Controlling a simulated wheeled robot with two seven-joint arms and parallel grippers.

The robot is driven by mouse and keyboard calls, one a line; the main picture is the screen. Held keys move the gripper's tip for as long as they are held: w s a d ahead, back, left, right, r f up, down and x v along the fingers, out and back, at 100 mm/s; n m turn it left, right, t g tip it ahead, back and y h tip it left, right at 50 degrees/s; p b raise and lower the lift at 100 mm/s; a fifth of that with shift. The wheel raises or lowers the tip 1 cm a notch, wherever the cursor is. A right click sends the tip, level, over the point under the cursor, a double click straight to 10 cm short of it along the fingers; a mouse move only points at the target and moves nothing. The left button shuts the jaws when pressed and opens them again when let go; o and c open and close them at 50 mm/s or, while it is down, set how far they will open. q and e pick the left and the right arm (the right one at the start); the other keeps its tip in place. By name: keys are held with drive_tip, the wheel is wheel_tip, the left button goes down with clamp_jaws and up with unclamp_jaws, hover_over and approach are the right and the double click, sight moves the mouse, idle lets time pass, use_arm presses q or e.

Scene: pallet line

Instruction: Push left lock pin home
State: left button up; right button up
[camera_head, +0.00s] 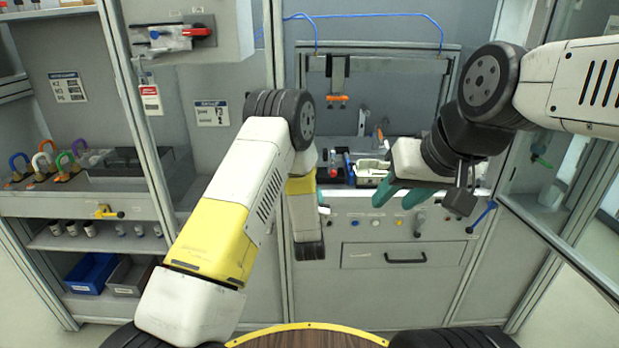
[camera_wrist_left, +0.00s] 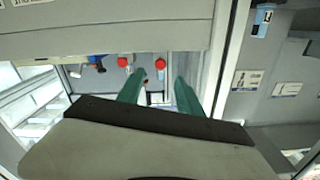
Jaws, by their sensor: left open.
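Two red-capped pins show in the left wrist view, a left one (camera_wrist_left: 124,62) and a right one (camera_wrist_left: 160,64). I cannot tell for sure which is the left lock pin, or how far either is in. My left gripper (camera_wrist_left: 160,94) is open, with its green fingers apart and nothing clearly held between them. The right red cap appears beyond the gap between the fingertips.
A framed station with a work shelf stands ahead, with a drawer (camera_head: 405,257) below it. Colored padlocks (camera_head: 45,163) stand on the left shelf. Blue (camera_head: 92,272) and grey bins sit lower left. A glass door frame (camera_head: 560,240) borders the right side.

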use_arm(q)
drive_tip(key=w, duration=0.7)
clamp_jaws()
idle(1.3)
